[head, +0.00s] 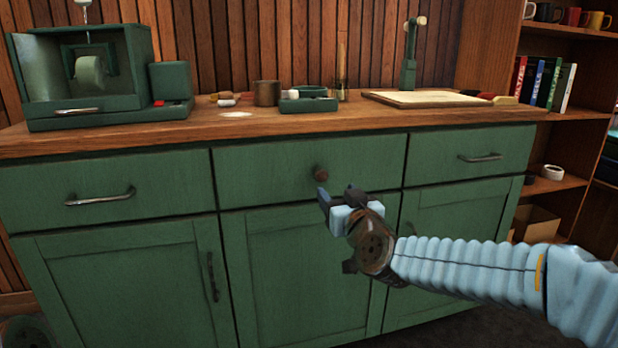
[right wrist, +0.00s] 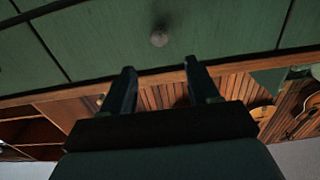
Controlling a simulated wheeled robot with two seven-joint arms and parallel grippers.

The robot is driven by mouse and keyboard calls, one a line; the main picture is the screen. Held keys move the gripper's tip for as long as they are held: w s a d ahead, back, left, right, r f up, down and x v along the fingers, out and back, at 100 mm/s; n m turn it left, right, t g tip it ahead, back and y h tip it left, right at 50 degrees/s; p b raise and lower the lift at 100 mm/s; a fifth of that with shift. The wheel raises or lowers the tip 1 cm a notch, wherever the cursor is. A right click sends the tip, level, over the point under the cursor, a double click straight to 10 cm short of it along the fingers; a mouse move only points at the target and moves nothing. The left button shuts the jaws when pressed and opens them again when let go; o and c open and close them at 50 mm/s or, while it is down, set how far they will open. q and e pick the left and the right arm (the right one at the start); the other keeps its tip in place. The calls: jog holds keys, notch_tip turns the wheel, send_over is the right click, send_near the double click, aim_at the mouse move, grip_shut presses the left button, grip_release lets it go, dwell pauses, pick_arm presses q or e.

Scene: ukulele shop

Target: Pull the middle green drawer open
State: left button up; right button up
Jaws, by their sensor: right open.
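The middle green drawer (head: 265,170) is shut, flush with the cabinet front, and has a small round brown knob (head: 320,174). My right gripper (head: 338,192) is open and empty, just below the knob in the head view. In the right wrist view the knob (right wrist: 159,39) lies beyond the fingertips of the gripper (right wrist: 158,72), roughly centred between the two fingers and apart from them. My left gripper is not in view.
Drawers with bar handles flank it, the left drawer (head: 110,190) and the right drawer (head: 470,158). Cupboard doors (head: 290,270) are below. The wooden countertop (head: 220,128) holds a green machine (head: 85,75), a brown cup (head: 267,93) and a board (head: 425,98). Shelves stand at right.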

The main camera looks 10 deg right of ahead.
aim_at(322, 175)
jog(key=w, duration=1.2)
jog(key=shift+w+a+f, duration=0.15)
jog(key=shift+w+a, duration=0.05)
jog(key=shift+w, duration=0.15)
grip_shut()
